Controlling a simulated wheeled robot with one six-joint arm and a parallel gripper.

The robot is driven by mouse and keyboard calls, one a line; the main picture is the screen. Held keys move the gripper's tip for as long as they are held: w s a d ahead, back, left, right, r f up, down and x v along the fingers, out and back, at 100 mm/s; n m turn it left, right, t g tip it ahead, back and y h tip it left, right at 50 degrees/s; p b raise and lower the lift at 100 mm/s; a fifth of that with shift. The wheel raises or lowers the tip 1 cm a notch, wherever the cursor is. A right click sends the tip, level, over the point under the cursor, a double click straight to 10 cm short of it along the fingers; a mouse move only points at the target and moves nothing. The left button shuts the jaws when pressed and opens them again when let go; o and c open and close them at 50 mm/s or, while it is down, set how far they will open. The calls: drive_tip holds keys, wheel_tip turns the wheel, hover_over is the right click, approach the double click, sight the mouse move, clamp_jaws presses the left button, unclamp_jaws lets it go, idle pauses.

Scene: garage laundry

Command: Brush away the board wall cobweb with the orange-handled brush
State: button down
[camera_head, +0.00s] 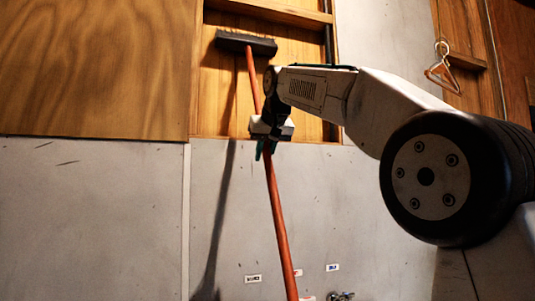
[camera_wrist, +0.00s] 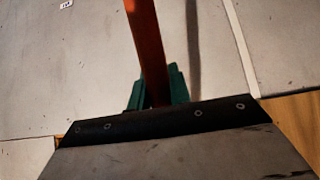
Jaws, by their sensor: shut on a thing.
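The orange-handled brush (camera_head: 278,215) stands nearly upright, head up, leaning slightly left in the head view. Its dark, wide head (camera_head: 246,43) is in front of the bare wooden boards (camera_head: 285,48) near the top of the picture. My gripper (camera_head: 264,150) is shut on the handle well below the head. In the wrist view the orange handle (camera_wrist: 147,45) runs between the green fingers of my gripper (camera_wrist: 158,90). I cannot make out the cobweb in either view. Whether the bristles touch the boards is unclear.
A plywood panel (camera_head: 95,70) covers the upper left wall, with grey panels (camera_head: 90,220) below. An orange hanger (camera_head: 441,72) hangs at the upper right. A metal tap-like fitting (camera_head: 340,296) and small labels (camera_head: 253,279) are low on the wall.

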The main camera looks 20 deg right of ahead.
drive_tip(key=shift+a, duration=0.1)
drive_tip(key=shift+s, duration=0.85)
